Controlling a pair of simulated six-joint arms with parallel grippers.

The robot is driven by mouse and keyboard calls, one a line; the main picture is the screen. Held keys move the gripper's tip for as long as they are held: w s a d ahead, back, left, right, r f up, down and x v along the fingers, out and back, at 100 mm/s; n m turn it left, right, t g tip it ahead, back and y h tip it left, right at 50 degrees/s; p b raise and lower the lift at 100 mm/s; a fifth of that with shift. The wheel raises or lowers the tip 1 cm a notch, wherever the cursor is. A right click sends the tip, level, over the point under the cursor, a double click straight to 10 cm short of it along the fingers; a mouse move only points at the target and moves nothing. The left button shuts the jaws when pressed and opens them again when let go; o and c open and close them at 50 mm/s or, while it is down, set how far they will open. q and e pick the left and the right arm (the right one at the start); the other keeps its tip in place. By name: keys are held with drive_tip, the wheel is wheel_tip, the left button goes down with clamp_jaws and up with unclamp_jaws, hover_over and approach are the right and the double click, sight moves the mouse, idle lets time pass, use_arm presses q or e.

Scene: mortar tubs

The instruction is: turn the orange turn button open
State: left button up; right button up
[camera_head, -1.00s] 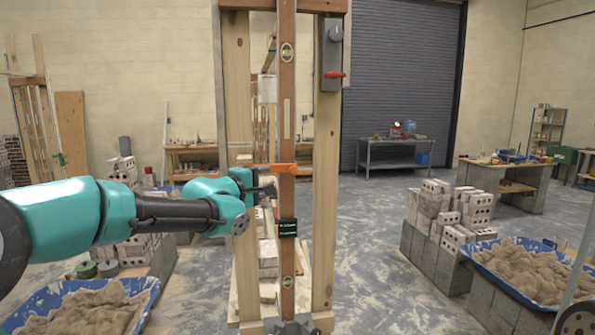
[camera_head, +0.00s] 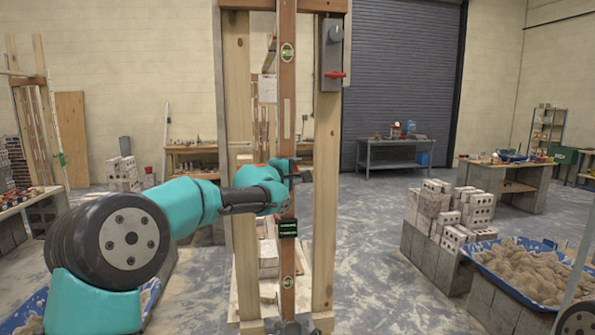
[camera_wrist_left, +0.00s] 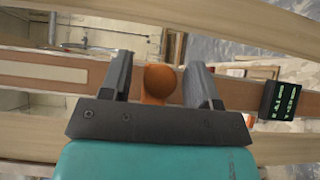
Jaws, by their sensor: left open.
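The orange turn button shows in the left wrist view (camera_wrist_left: 160,80) as a rounded orange piece in front of the brown wooden upright (camera_head: 287,110). My left gripper (camera_wrist_left: 157,78) is open, with one finger on each side of the button. A gap shows on the left side and a narrower one on the right; I cannot tell whether the right finger touches. In the head view my left gripper (camera_head: 290,171) is at the upright and hides most of the button. My right gripper is not in view.
A small dark digital display (camera_head: 288,228) sits on the upright below the gripper. Pale timber posts (camera_head: 327,200) stand on both sides of it. A grey box with a red lever (camera_head: 333,60) is fixed high on the right post. Brick stacks and a blue sand tub (camera_head: 520,270) stand at the right.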

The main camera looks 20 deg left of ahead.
use_arm(q)
drive_tip(key=shift+x, duration=0.9)
clamp_jaws()
